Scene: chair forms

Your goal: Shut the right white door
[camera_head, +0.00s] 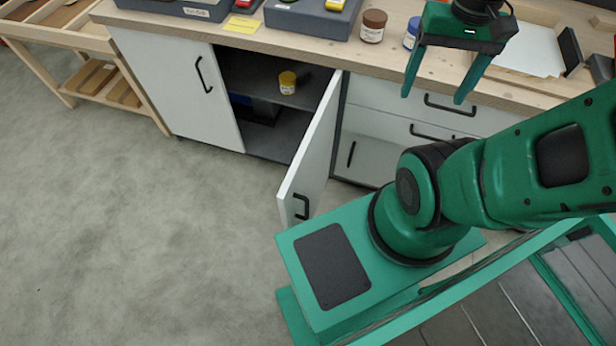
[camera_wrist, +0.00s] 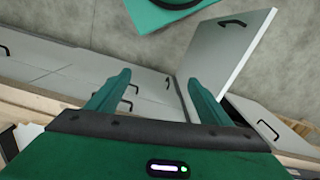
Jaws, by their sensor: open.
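The right white door (camera_head: 315,150) of the workbench cabinet stands wide open, swung out toward me, with a black handle (camera_head: 301,206) near its lower free edge. In the wrist view the same door (camera_wrist: 222,62) rises beyond my right finger, with its handle at the top. My gripper (camera_head: 432,96) is open and empty, above the bench front to the right of the door and in front of the drawers. In the wrist view my gripper (camera_wrist: 158,80) shows its two fingers apart. I see no contact with the door.
The left white door (camera_head: 180,85) is shut. A yellow jar (camera_head: 288,82) stands on the shelf of the open cabinet. White drawers (camera_head: 400,125) are right of the open door. A brown jar (camera_head: 373,25) and bins stand on the wooden worktop (camera_head: 290,45). The floor (camera_head: 150,240) at left is clear.

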